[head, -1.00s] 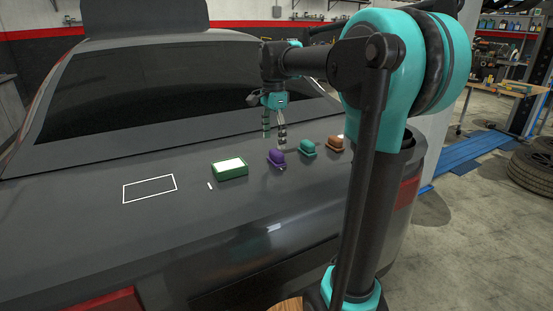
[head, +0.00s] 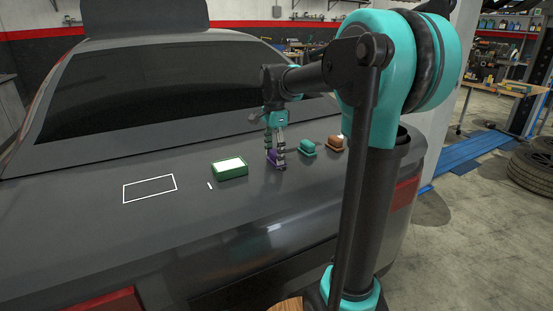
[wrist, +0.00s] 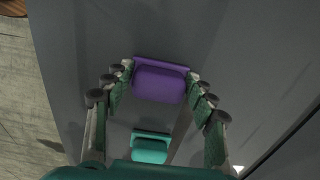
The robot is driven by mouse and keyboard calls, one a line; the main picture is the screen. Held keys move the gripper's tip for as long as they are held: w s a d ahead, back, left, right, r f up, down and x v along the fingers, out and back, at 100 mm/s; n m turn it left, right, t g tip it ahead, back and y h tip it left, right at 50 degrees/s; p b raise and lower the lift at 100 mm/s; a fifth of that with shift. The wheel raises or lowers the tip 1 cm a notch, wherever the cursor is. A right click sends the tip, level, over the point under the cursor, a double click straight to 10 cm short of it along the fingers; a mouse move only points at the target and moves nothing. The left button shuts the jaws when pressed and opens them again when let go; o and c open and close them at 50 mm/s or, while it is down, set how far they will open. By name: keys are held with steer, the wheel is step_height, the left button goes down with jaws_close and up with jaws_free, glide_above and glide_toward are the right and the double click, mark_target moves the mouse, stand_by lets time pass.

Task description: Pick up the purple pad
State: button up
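The purple pad (head: 274,157) lies on the dark car's trunk lid, right of a green box. In the wrist view the purple pad (wrist: 160,82) sits between the tips of my gripper (wrist: 161,74). In the head view my gripper (head: 276,160) is lowered over the pad, with a finger on either side, partly hiding it. The fingers are spread; the wrist view shows them close to the pad's ends, and I cannot tell whether they touch it.
A teal pad (head: 307,148) and an orange-brown pad (head: 335,144) stand to the right on the trunk lid. The green box (head: 230,169) with a white top is to the left. A white outlined rectangle (head: 150,188) marks bare surface further left.

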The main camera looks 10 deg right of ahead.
mark_target(275, 151)
steer(key=c, duration=0.8)
steer(key=shift+r, duration=0.15)
step_height(275, 151, up, 20)
steer(key=shift+f, duration=0.15)
